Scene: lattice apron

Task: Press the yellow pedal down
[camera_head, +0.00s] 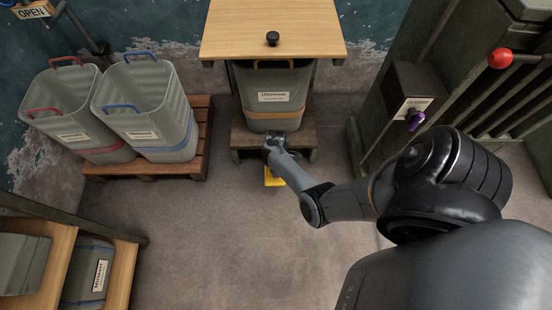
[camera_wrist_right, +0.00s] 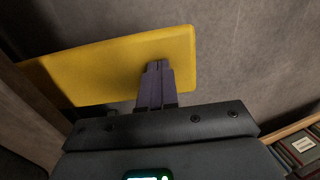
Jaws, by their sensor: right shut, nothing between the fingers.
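The yellow pedal (camera_head: 272,180) is low near the floor, in front of the wooden stand under the middle bin. In the head view my right wrist and forearm hide most of it. In the right wrist view the pedal (camera_wrist_right: 105,62) is a flat yellow plate. My right gripper (camera_wrist_right: 157,66) is shut and empty, with its dark fingers over the plate's right part. I cannot tell whether the fingertips touch the plate. My left gripper is not in view.
A grey bin (camera_head: 274,92) with an orange band stands behind the pedal, beneath a wooden table (camera_head: 255,32) with a black knob. Two more bins (camera_head: 150,110) stand on a pallet at left. Floor in front is clear.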

